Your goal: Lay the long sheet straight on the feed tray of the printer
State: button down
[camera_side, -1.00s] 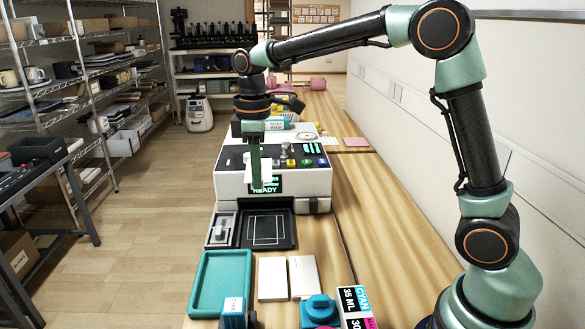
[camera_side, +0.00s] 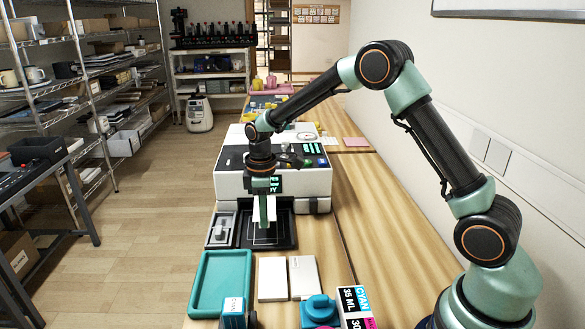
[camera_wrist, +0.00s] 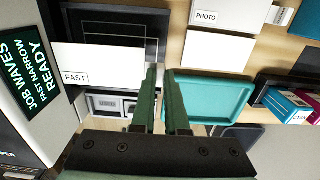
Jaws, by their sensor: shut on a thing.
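My gripper (camera_side: 264,222) is shut on a white sheet with a FAST label (camera_wrist: 110,55). The fingers (camera_wrist: 163,76) hold it by one edge, and it sticks out to the left in the wrist view. The black feed tray (camera_side: 285,240) with white outline marks lies in front of the white printer (camera_side: 228,182). It also shows in the wrist view (camera_wrist: 160,15), partly behind the sheet. In the side view the sheet appears over the tray; I cannot tell whether it touches. The printer's screen (camera_wrist: 25,75) reads JOB WAVES, FAST NARROW, READY.
A small grey unit (camera_side: 221,229) stands left of the feed tray. An empty teal tray (camera_side: 220,280) and two pale flat blocks or stacks (camera_side: 272,279) (camera_side: 303,276) lie nearer the side camera. Ink boxes (camera_side: 355,306) and a teal knobbed object (camera_side: 318,309) stand at the front.

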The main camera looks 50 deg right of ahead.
aim_at(265, 246)
jog(key=shift+f, duration=2.95)
jog(key=shift+f, duration=0.15)
jog(key=c, duration=0.9)
grip_release()
jog(key=shift+c, duration=0.2)
